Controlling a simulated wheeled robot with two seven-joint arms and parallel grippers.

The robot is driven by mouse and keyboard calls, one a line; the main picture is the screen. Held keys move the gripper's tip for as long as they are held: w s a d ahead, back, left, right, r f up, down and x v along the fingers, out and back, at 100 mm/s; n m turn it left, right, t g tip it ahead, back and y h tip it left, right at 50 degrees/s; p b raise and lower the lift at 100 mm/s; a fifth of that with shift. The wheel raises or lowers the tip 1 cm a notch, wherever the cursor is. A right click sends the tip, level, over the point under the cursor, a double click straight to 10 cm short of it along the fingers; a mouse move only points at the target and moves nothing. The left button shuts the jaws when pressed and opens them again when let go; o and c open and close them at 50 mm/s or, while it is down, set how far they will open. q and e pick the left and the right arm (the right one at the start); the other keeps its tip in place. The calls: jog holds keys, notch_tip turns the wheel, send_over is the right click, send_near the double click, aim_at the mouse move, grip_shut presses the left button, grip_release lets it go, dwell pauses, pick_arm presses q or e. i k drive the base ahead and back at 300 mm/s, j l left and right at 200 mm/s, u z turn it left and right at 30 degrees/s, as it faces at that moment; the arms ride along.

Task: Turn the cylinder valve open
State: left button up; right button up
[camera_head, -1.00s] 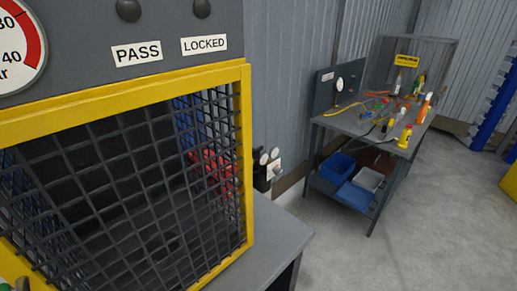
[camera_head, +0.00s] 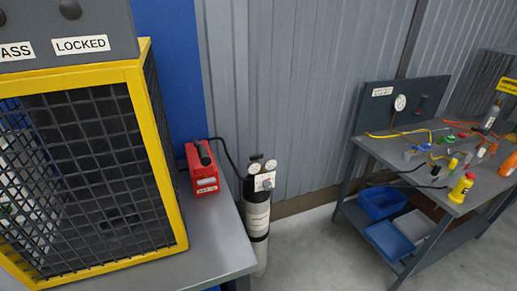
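A gas cylinder (camera_head: 257,224), pale with a dark upper part, stands upright on the floor between the grey bench and the corrugated wall. At its top are two small round gauges and a valve assembly (camera_head: 264,180) with a light plate. The valve's handle is too small to tell apart, so its setting cannot be read. A dark hose (camera_head: 225,146) runs from the top of the cylinder toward a red box-shaped unit (camera_head: 203,167) on the bench. Neither of my grippers is in view.
A yellow-framed mesh cage (camera_head: 160,150) stands on the grey bench (camera_head: 212,235) at left, labelled "LOCKED". At right, a workbench (camera_head: 410,178) holds several small tools and bottles, with blue bins (camera_head: 381,202) below. Floor (camera_head: 320,245) between the benches is clear.

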aim_at(256, 157)
jog(key=i+l+u, duration=0.2)
jog(key=l, duration=0.2)
jog(key=i+l+u, duration=0.15)
jog(key=l, duration=0.3)
jog(key=i+l+u, duration=0.2)
jog(key=l, duration=0.25)
jog(key=l+u, duration=0.2)
jog(key=l, duration=0.25)
jog(key=i+l+u, duration=0.15)
jog(key=l, duration=0.4)
